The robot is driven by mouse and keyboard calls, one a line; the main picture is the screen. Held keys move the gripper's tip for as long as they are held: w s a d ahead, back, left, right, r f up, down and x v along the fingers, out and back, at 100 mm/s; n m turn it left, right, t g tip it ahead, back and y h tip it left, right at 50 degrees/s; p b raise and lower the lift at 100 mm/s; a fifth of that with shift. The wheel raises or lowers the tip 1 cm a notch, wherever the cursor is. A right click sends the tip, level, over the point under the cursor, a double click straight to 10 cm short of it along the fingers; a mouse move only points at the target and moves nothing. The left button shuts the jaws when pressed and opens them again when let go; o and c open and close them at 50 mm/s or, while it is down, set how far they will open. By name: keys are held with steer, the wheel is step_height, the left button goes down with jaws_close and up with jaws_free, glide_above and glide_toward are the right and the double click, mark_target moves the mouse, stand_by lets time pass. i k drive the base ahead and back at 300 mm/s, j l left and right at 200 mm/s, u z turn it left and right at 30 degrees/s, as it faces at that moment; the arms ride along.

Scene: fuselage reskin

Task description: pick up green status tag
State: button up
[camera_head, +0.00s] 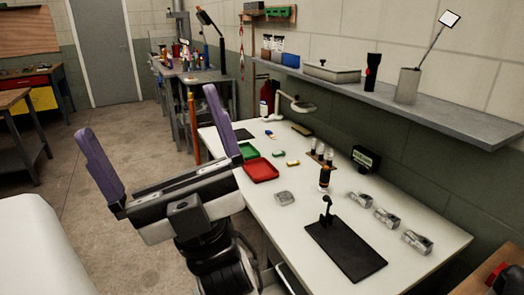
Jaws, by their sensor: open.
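A small green piece (279,153), which looks like the green status tag, lies flat on the white workbench (262,212), just right of the green tray (247,150). It is too small to read any marking on it. My gripper (147,110) is open and empty, its two purple fingers wide apart and pointing up in the picture. It appears in front of the bench's left side, nearer the camera than the tag, and does not touch it. The tag is not covered by the gripper.
A red tray (261,170), a small yellow piece (293,163) and a small blue piece (270,134) are close by. A grey block (284,198), black mat (345,250) and several metal clamps (416,242) occupy the near bench. A wall shelf (400,108) overhangs the back.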

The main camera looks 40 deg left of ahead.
mark_target(277, 154)
steer(key=k, duration=0.95)
steer(key=k+z, duration=0.15)
steer(key=z, duration=0.3)
steer(key=k+z, duration=0.15)
steer(key=z, duration=0.3)
steer(key=j+z, duration=0.4)
steer(key=j, duration=0.3)
steer(key=k+j, duration=0.1)
steer(key=j, duration=0.95)
steer(key=k+j, duration=0.1)
steer(key=j, duration=0.95)
steer(key=k+j, duration=0.1)
steer(key=j, duration=0.9)
